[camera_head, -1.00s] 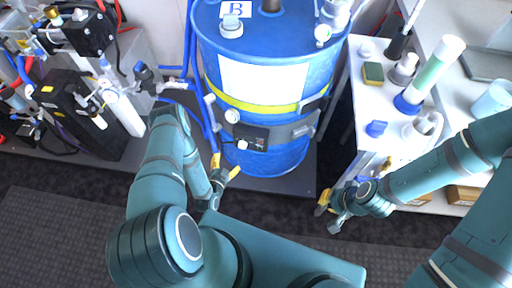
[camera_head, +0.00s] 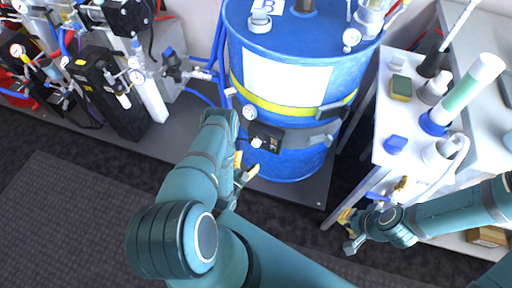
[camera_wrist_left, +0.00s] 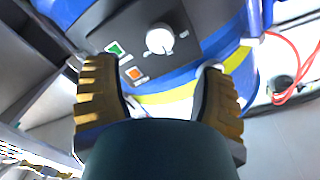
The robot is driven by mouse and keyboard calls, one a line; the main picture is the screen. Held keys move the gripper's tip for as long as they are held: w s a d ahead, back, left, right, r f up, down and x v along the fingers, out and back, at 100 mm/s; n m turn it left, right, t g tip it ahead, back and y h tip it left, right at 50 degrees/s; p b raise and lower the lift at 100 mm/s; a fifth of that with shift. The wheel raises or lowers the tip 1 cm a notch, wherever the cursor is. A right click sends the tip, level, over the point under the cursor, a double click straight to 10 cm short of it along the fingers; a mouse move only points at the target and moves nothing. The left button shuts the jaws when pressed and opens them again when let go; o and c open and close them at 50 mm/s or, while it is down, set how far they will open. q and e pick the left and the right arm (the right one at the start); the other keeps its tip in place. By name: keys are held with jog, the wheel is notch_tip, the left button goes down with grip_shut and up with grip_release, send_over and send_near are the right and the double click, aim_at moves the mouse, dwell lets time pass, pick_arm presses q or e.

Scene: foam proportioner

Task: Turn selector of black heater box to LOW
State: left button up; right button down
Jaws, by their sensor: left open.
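The black heater box (camera_head: 265,138) is strapped to the front of the blue drum (camera_head: 295,85). In the left wrist view the box (camera_wrist_left: 190,22) carries a round white selector knob (camera_wrist_left: 159,39), a green square (camera_wrist_left: 116,48) and an orange square (camera_wrist_left: 134,73). Any lettering around the knob is too small to read. My left gripper (camera_head: 245,173) is just below and in front of the box, apart from it. In the left wrist view its yellow-padded fingers (camera_wrist_left: 157,80) are spread and empty, with the knob beyond them. My right gripper (camera_head: 350,230) is to the right, near the white cart, its opening unclear.
A white cart (camera_head: 378,150) with a sponge (camera_head: 401,88), a blue cap and bottles stands right of the drum. Black and grey pump equipment (camera_head: 108,90) stands at the left. The dark floor in front is clear.

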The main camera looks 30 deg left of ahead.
aim_at(255, 145)
pick_arm(q)
jog(key=w, duration=0.5)
jog(key=w+a+b, duration=0.1)
jog(key=w, duration=0.2)
jog(key=shift+w, duration=0.15)
jog(key=c, duration=1.2)
